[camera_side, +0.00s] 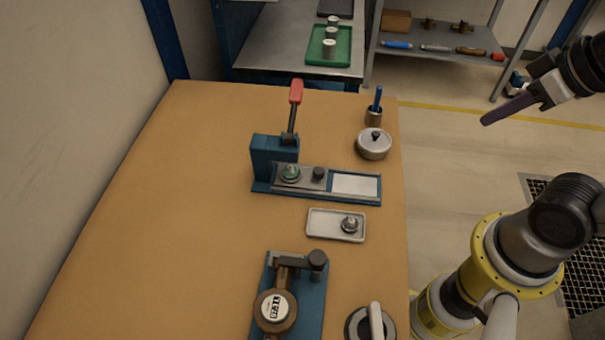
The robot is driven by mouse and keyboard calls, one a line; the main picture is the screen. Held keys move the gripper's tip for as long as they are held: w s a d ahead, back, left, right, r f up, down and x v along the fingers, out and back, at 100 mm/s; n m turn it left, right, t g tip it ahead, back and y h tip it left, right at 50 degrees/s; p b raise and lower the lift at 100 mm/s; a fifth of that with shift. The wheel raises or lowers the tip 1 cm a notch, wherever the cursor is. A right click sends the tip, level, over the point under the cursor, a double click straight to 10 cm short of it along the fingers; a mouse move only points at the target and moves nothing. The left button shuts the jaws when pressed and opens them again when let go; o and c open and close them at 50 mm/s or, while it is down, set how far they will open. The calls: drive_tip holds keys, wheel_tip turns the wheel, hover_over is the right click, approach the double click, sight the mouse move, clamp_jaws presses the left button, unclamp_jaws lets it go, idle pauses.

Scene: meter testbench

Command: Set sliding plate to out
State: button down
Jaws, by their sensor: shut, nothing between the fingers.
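The sliding plate (306,177) is a grey plate with a dark round knob (319,173), on the blue base of a press fixture (274,157) on the table. A green and metal round part (291,173) sits on the plate's left end, beside the blue press body. A bare light panel (355,185) shows on the base to the right of the knob. The press lever with a red handle (296,92) stands up. My gripper (484,122) is at the upper right, off the table's right side, far from the plate. Its fingers are shut and empty.
A small tray (322,230) with a metal part stands just in front of the base. A lidded pot (373,145) and a pen cup (374,115) stand behind its right end. A meter fixture (290,300) is at the front. The table's left side (170,220) is clear.

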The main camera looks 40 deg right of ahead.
drive_tip(key=c, duration=1.6)
unclamp_jaws()
drive_tip(key=c, duration=1.3)
unclamp_jaws()
drive_tip(key=shift+o, duration=1.1)
drive_tip(key=shift+r+m, duration=0.15)
drive_tip(key=shift+m, duration=0.15)
drive_tip(key=o, duration=0.5)
drive_tip(key=shift+m, duration=0.6)
drive_tip(key=w+r, duration=0.2)
drive_tip(key=w, duration=0.1)
drive_tip(key=w+a+r, duration=0.1)
drive_tip(key=w+r, duration=0.1)
drive_tip(key=shift+w, duration=0.1)
drive_tip(key=n+g, duration=0.2)
drive_tip(key=g, duration=0.4)
hover_over(319, 170)
wheel_tip(319, 170, down, 14)
wheel_tip(319, 170, down, 13)
drive_tip(key=shift+f, duration=0.1)
